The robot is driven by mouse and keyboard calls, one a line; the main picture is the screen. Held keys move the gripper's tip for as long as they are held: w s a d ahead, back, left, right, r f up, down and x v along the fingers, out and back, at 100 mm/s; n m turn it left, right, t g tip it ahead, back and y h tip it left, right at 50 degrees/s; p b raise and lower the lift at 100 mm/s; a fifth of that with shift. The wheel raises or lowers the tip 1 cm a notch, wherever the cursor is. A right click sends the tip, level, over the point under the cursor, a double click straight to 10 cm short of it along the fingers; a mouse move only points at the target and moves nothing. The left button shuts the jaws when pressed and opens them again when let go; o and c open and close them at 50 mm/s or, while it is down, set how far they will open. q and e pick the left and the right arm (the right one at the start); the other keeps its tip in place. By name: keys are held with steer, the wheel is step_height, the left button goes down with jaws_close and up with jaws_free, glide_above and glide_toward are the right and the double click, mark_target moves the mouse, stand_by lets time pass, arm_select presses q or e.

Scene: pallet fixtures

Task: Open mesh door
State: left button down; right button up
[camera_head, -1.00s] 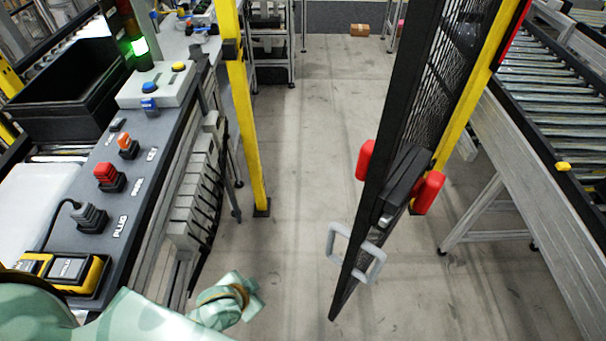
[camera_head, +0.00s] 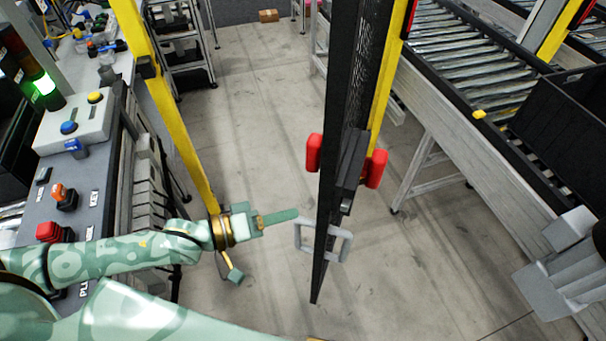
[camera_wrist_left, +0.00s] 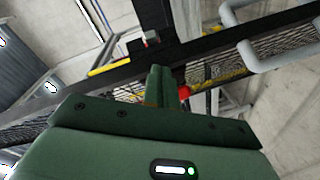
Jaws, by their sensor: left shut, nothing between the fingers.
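The mesh door (camera_head: 342,100) stands swung out, seen nearly edge-on in the head view, with a black frame. It carries red latch handles (camera_head: 314,153) and a grey pull handle (camera_head: 340,244) low on its near edge. My left gripper (camera_head: 296,213) is shut and empty, with its fingertips just left of the grey handle; I cannot tell if they touch. In the left wrist view the shut fingers (camera_wrist_left: 160,84) point at the door's black frame (camera_wrist_left: 90,80), and the grey handle (camera_wrist_left: 262,58) is at upper right. My right gripper is not seen.
A yellow post (camera_head: 165,100) stands left of the door, behind my left arm. A control panel (camera_head: 75,190) with red and orange buttons is at the left. A roller conveyor (camera_head: 470,70) with a black bin (camera_head: 570,120) runs along the right. Floor between is clear.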

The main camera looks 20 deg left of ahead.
arm_select(q)
steer(key=w+a+r+n+t, duration=0.2)
steer(key=a+n, duration=0.4)
steer(key=a, duration=0.3)
steer(key=s+d+p+x, duration=0.1)
steer(key=p+x, duration=0.1)
steer(key=x, duration=1)
steer(key=shift+s+d+r+n+h, duration=0.3)
steer(key=shift+d+h, duration=0.1)
steer(key=shift+d, duration=0.1)
